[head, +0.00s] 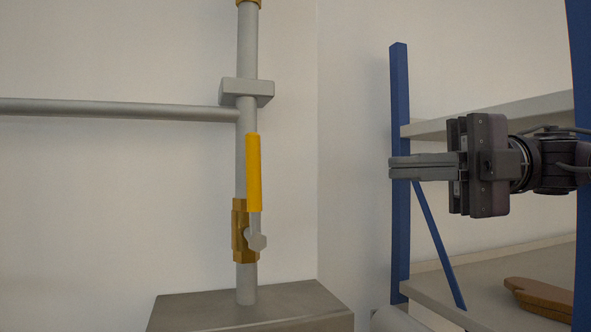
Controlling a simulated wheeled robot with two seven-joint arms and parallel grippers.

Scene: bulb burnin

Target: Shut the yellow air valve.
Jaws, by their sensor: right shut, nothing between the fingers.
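The yellow air valve has a brass body (239,232) on a vertical grey pipe (247,60). Its yellow lever handle (253,172) points straight up, in line with the pipe, and joins the valve at a grey hub at its lower end. My right gripper (392,167) is shut and empty. It comes in from the right, points left, and is well to the right of the handle, at about the handle's height in the picture. Nothing touches the handle. My left gripper is not in view.
A horizontal grey pipe (120,109) meets the vertical pipe from the left. A grey bracket (246,92) sits above the handle. A metal box (250,310) is at the pipe's foot. A blue-post shelf (399,230) stands behind my right gripper, with a brown object (540,296) on it.

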